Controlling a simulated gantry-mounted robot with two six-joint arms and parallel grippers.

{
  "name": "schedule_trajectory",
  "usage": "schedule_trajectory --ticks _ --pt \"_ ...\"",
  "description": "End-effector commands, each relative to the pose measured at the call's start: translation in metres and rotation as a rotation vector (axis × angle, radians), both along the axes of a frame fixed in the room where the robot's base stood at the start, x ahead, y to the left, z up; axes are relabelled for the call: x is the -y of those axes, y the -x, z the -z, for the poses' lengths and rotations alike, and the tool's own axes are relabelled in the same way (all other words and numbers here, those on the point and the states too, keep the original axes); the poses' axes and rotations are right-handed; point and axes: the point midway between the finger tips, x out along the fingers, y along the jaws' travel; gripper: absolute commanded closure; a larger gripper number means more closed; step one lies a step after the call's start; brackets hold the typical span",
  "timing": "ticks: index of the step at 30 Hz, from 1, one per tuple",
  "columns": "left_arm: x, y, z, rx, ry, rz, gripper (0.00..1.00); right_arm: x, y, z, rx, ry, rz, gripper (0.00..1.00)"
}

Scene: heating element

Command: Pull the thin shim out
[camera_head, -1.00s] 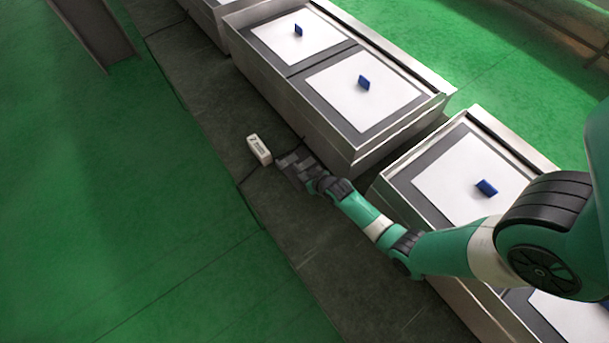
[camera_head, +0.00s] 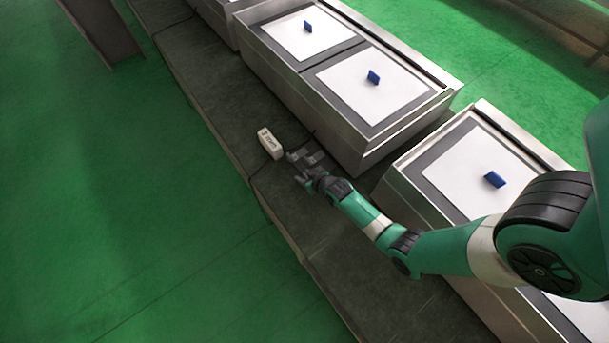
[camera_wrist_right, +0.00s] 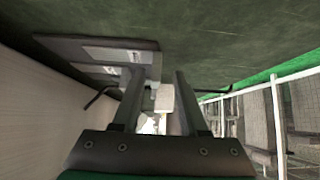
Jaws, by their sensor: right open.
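My right gripper (camera_head: 300,165) is open above the dark ledge, beside the silver housing's side. In the right wrist view its two fingers (camera_wrist_right: 160,95) stand apart. A grey flat block (camera_wrist_right: 100,52) with paler plates lies by the left finger against the dark surface; contact cannot be told. I cannot make out which part is the thin shim. A small white box (camera_head: 270,143) with dark markings stands just beyond the fingertips. It shows between the fingers (camera_wrist_right: 163,97). My left gripper is not in view.
Silver housings (camera_head: 300,95) with white panels (camera_head: 372,88) and blue tabs (camera_head: 374,77) line the right side. The dark ledge (camera_head: 215,95) runs alongside, with green floor (camera_head: 130,220) to its left. A thin dark cable (camera_wrist_right: 103,95) shows by the left finger.

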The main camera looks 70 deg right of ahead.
Motion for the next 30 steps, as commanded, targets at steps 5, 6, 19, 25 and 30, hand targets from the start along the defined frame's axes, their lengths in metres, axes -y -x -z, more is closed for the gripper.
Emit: schedule_trajectory --ticks 5,6,19,25,30 --pt "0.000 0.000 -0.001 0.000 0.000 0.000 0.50 0.000 0.001 -0.001 -0.001 0.000 0.001 0.57" --pt "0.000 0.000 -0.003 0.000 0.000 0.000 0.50 -0.001 0.002 -0.003 -0.002 0.000 0.001 0.57" --pt "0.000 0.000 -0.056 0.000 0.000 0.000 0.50 -0.033 0.055 -0.068 -0.001 0.000 0.001 0.57" --pt "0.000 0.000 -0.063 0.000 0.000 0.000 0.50 -0.042 0.069 -0.082 -0.001 0.000 0.001 0.57" --pt "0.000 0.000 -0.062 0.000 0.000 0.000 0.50 -0.043 0.071 -0.082 -0.001 0.001 0.000 0.57"
